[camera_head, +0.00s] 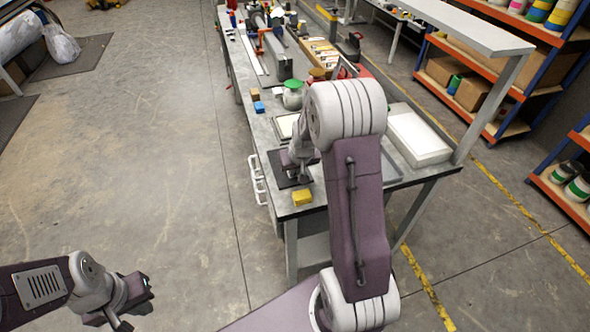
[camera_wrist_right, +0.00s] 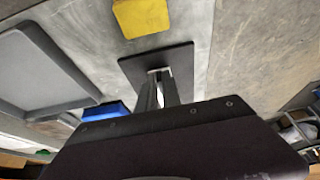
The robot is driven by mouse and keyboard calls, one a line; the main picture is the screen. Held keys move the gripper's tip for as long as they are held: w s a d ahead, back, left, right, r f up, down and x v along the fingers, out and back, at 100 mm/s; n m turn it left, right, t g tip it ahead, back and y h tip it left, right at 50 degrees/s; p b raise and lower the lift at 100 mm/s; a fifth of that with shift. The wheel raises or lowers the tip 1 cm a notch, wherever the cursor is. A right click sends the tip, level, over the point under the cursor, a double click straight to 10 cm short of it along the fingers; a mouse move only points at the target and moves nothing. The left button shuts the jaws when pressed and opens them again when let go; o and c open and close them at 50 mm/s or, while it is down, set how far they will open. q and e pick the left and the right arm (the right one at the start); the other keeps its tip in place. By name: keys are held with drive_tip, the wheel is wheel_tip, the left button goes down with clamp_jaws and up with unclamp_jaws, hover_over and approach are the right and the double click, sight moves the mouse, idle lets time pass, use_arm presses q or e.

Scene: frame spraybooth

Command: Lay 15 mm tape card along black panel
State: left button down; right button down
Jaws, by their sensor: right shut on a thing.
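The black panel (camera_head: 275,163) lies flat on the near end of the workbench, partly hidden by my right arm. It also shows in the right wrist view (camera_wrist_right: 183,58). My right gripper (camera_head: 294,180) is over the panel, pointing down. In the right wrist view its fingers (camera_wrist_right: 157,88) are shut on a thin pale piece (camera_wrist_right: 160,99), probably the tape card, mostly hidden between them. I cannot tell whether the piece touches the panel. My left gripper (camera_head: 138,304) is away from the bench at the lower left, fingers apart and empty.
A yellow block (camera_head: 302,197) sits beside the panel near the bench edge. Blue (camera_head: 259,107) and orange-brown (camera_head: 255,94) blocks lie further back. A white box (camera_head: 417,138) stands at the bench's right. A grey tray (camera_wrist_right: 40,75) shows beside the panel. Floor left is clear.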

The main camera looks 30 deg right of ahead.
drive_tip(key=shift+f, duration=0.25)
idle(0.3)
drive_tip(key=c, duration=1)
unclamp_jaws()
drive_tip(key=shift+o, duration=0.2)
wheel_tip(320, 180, up, 6)
drive_tip(key=p, duration=0.5)
